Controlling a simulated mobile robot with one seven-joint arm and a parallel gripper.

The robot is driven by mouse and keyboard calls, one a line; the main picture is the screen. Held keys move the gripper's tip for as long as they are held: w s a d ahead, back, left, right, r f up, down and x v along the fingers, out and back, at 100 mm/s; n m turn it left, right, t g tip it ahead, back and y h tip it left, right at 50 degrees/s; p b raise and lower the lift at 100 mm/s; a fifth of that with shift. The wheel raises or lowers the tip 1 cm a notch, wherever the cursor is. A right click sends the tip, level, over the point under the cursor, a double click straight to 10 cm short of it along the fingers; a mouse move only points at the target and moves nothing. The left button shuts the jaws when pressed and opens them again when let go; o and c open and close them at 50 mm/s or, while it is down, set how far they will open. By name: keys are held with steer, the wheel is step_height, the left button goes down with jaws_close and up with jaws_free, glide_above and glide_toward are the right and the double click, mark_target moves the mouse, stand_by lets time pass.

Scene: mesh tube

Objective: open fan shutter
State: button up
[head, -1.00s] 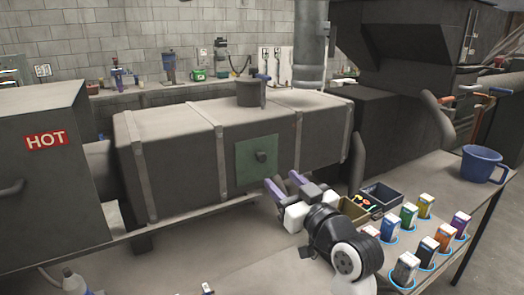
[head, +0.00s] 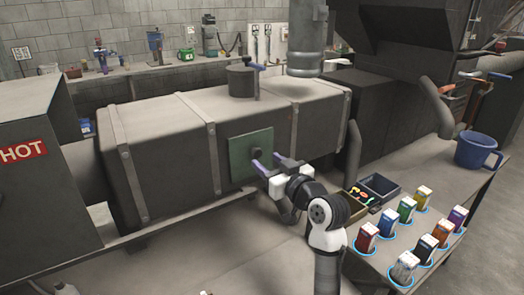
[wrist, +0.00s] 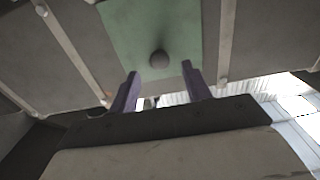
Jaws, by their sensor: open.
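The fan shutter is a green square panel (head: 240,158) with a dark round knob (head: 257,153) on the front of the long grey metal duct. The panel sits flat against the duct. My gripper (head: 267,162) is open and empty, with its purple fingers pointing at the panel close to the knob. In the wrist view the green panel (wrist: 130,40) and the knob (wrist: 158,59) lie just beyond the fingertips (wrist: 160,70), between their lines. The fingers do not appear to be around the knob.
The box marked HOT (head: 30,170) stands at the left of the duct (head: 170,160). At right, a table holds several small cartons (head: 407,210), a blue mug (head: 478,150) and dark bins (head: 380,187). A vertical pipe (head: 354,150) stands right of the panel.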

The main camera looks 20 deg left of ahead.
mark_target(259, 154)
steer(key=shift+p+x, duration=0.4)
steer(key=shift+x, duration=1.45)
jaws_close()
